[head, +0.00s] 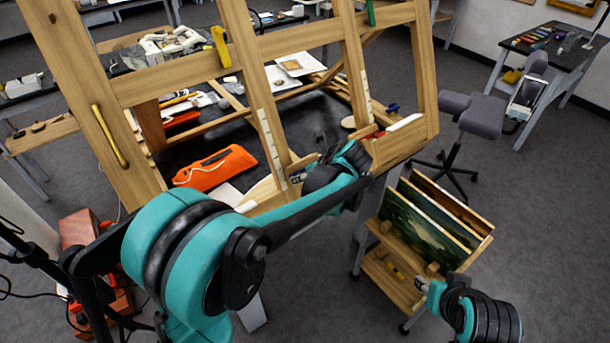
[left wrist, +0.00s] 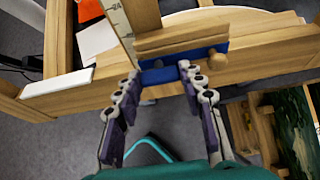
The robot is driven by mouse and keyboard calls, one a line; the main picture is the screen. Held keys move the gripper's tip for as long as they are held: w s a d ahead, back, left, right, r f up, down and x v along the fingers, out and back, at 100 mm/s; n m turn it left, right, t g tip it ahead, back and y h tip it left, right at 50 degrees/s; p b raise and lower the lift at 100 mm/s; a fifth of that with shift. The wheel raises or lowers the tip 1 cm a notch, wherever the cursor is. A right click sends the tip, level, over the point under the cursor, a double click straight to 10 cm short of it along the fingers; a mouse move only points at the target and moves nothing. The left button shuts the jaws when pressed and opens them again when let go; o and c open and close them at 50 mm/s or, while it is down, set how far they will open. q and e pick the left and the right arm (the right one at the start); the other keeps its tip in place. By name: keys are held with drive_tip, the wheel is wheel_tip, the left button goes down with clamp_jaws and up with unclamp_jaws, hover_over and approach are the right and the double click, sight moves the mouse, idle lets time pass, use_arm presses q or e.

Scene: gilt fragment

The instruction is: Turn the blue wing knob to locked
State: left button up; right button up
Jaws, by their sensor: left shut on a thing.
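The blue wing knob (left wrist: 160,76) shows in the left wrist view at the wooden easel's lower ledge, below a ruler strip. A blue strip (left wrist: 212,49) runs along the wood beside it. My left gripper (left wrist: 163,80) is shut on the blue knob, with a finger at each side. In the head view my left gripper (head: 302,175) is at the foot of the easel's ruled post, and my wrist hides most of the knob. My right gripper (head: 424,284) is low at the right, before the painting rack, away from the knob; its finger opening is too small to judge.
The wooden easel (head: 180,76) fills the upper left. Another blue knob (head: 393,107) sits near its right post. An orange pouch (head: 216,168) lies on a dark table behind. A rack of paintings (head: 430,225) stands at right, with a grey stool (head: 485,112) beyond.

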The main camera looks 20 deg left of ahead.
use_arm(q)
drive_tip(key=o, duration=1.2)
drive_tip(key=shift+c, duration=0.2)
drive_tip(key=v, duration=1.2)
drive_tip(key=shift+a, duration=0.1)
